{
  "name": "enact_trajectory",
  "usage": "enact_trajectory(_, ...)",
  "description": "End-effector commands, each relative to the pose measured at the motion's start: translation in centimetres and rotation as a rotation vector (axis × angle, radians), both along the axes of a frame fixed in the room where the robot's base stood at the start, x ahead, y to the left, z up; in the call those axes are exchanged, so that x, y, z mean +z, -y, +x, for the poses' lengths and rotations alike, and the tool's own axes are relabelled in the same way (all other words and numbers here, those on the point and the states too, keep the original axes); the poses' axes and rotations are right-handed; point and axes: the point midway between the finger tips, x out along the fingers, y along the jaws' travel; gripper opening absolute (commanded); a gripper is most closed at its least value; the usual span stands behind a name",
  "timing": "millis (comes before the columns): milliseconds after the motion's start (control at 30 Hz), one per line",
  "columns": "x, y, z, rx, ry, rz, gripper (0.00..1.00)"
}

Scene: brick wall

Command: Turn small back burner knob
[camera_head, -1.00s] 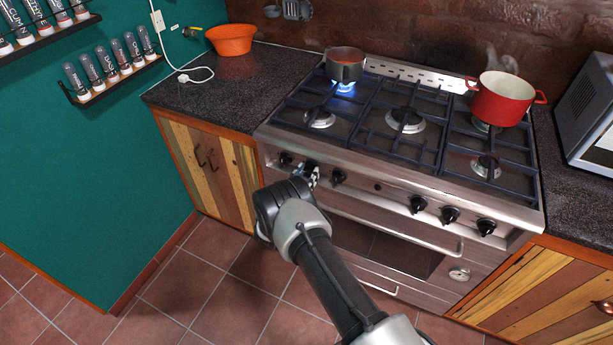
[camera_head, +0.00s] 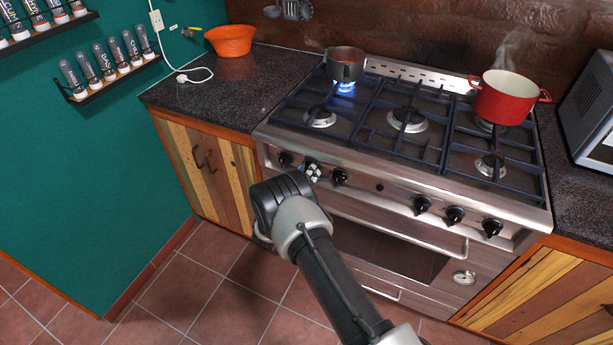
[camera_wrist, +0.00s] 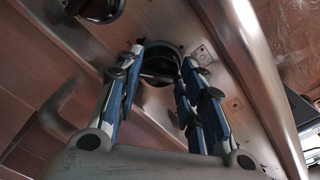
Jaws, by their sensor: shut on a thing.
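The stove's front panel carries a row of black knobs. My gripper (camera_head: 311,174) is at the second knob from the left, which its fingers mostly hide in the head view. In the wrist view, my gripper's two blue-grey fingers (camera_wrist: 163,60) are on either side of this dark round knob (camera_wrist: 158,76), shut on it. The knob's exact angle is hard to read. A blue flame (camera_head: 344,87) burns at the back left burner, under a dark grey pot (camera_head: 345,68).
Neighbouring knobs stand close on the left (camera_head: 285,158) and right (camera_head: 340,176). The oven handle (camera_head: 420,233) runs below the panel. A steaming red pot (camera_head: 503,98) is at the back right. An orange bowl (camera_head: 231,40) sits on the left counter.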

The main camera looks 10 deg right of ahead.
Motion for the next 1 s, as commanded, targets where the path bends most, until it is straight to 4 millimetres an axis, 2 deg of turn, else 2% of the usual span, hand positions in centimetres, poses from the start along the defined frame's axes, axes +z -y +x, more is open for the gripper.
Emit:
enact_trajectory(433,-0.05,0.06,-0.03,-0.001,-0.007,-0.007,0.12)
enact_trajectory(467,-0.05,0.06,-0.03,-0.001,-0.007,-0.007,0.38)
enact_trajectory(500,-0.05,0.06,-0.03,-0.001,-0.007,-0.007,0.4)
enact_trajectory(733,-0.03,0.04,-0.01,-0.001,-0.007,-0.008,0.56)
enact_trajectory(1000,-0.03,0.01,-0.01,0.0,-0.006,-0.006,0.56)
